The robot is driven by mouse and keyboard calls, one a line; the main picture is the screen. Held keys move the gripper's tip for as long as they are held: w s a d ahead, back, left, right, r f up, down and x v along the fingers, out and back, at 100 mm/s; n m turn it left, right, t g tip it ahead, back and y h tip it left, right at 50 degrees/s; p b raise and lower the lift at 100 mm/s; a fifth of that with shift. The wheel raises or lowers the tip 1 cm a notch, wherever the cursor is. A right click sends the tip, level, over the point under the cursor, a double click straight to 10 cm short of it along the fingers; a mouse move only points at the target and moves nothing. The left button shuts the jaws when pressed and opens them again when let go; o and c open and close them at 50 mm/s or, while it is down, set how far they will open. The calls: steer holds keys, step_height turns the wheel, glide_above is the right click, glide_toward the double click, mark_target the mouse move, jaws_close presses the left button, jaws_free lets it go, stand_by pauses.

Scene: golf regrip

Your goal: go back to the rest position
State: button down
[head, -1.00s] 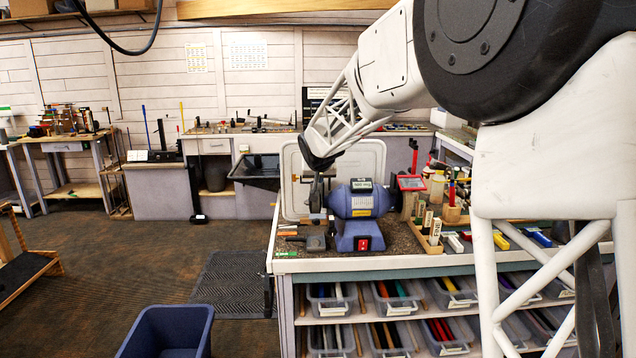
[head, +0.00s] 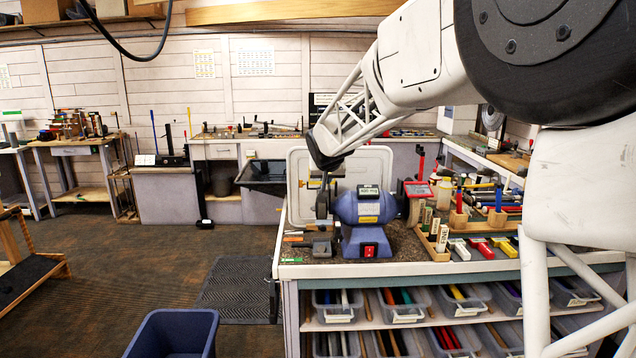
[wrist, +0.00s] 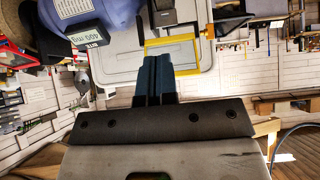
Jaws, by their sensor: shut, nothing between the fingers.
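My gripper (head: 322,207) hangs from the arm over the workbench, in front of a pale tray-like panel and just left of the blue bench grinder (head: 365,215). In the head view the gripper is small and dark, and its fingertips are hard to make out. In the wrist view the two dark blue fingers (wrist: 161,78) lie side by side, shut with nothing between them. Part of the blue grinder (wrist: 77,15) shows at upper left there. Whether the gripper touches anything cannot be told.
The workbench (head: 450,268) has blocks, bottles and a wooden holder at its right, with clear bins (head: 400,305) on shelves below. A blue tub (head: 172,333) stands on the floor at lower left. The floor left of the bench has open room around a dark mat (head: 237,287).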

steer(key=s+d+f+g, duration=0.2)
steer(key=s+d, duration=0.2)
steer(key=s, duration=1)
steer(key=s+d+f+g, duration=0.1)
steer(key=s+d, duration=0.3)
steer(key=s, duration=1)
steer(key=s+d+f+g, duration=0.2)
steer(key=s+d, duration=0.2)
steer(key=s, duration=1)
steer(key=s+f, duration=0.3)
steer(key=s, duration=0.4)
steer(key=s+d+f+g, duration=0.1)
steer(key=s+f, duration=0.1)
steer(key=s, duration=0.5)
steer(key=shift+s+f, duration=0.3)
steer(key=shift+f, duration=0.1)
